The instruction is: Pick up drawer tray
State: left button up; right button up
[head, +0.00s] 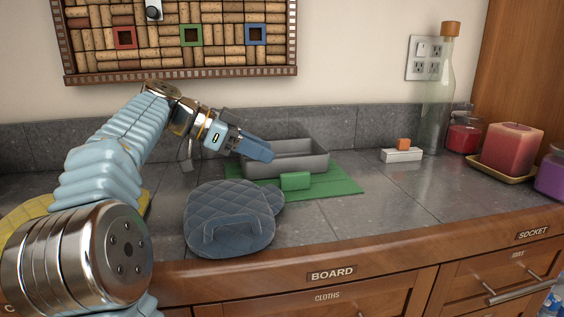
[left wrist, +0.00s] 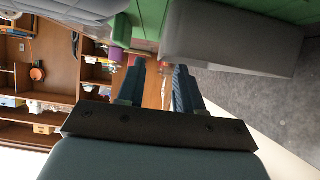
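The grey drawer tray (head: 312,163) sits on a green mat (head: 345,186) at the back of the counter. It also shows at the top of the left wrist view (left wrist: 235,40). A green block (head: 295,181) is at the tray's front side. My left gripper (head: 262,152) is at the tray's left end, about at rim height. In the left wrist view its two fingers (left wrist: 157,72) are apart with a gap between them, and no tray wall shows in the gap. I cannot tell whether a finger touches the tray. My right gripper is not in view.
Blue quilted pads (head: 228,215) lie in front of the mat. A white block with an orange piece (head: 401,155), a glass bottle (head: 438,100) and candles (head: 511,150) stand to the right. A cork board (head: 180,40) hangs behind.

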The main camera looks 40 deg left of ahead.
pick_arm(q)
jog(key=x, duration=0.4)
jog(key=shift+w+d, duration=0.1)
jog(key=shift+w, duration=0.1)
grip_shut()
